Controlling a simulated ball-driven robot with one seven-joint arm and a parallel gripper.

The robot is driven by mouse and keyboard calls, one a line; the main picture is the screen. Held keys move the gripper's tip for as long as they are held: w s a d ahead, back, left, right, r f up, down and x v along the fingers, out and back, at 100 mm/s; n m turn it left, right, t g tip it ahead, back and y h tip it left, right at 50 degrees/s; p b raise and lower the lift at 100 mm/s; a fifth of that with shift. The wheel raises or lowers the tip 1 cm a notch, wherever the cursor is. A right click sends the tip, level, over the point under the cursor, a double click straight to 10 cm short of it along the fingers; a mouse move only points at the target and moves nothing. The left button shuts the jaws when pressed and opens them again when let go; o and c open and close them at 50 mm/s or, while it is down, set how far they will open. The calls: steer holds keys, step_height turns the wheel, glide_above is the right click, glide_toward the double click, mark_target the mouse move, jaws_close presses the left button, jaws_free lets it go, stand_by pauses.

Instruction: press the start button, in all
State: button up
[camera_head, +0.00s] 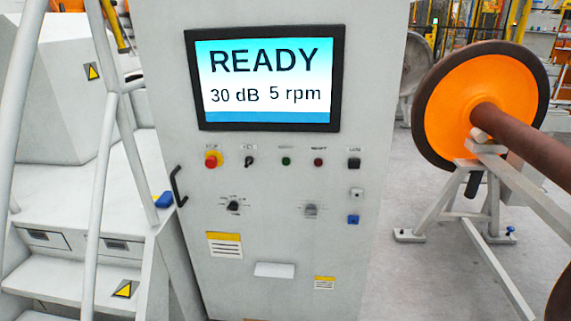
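A grey control cabinet (270,225) stands upright in the middle of the view. Its screen (266,78) reads "READY", "30 dB" and "5 rpm". Below the screen is a row of controls. A small green button (286,161) sits near the middle of the row; its label is too small to read. Right of it is a small dark red button (318,162). My gripper is not in view, and nothing covers the buttons.
White stairs (80,270) with a handrail (105,130) stand close on the left. A black handle (178,187) juts from the cabinet's left edge. At the right, an orange wheel (447,105) on a brown axle rests on a grey stand (430,215). Grey floor (400,270) shows between.

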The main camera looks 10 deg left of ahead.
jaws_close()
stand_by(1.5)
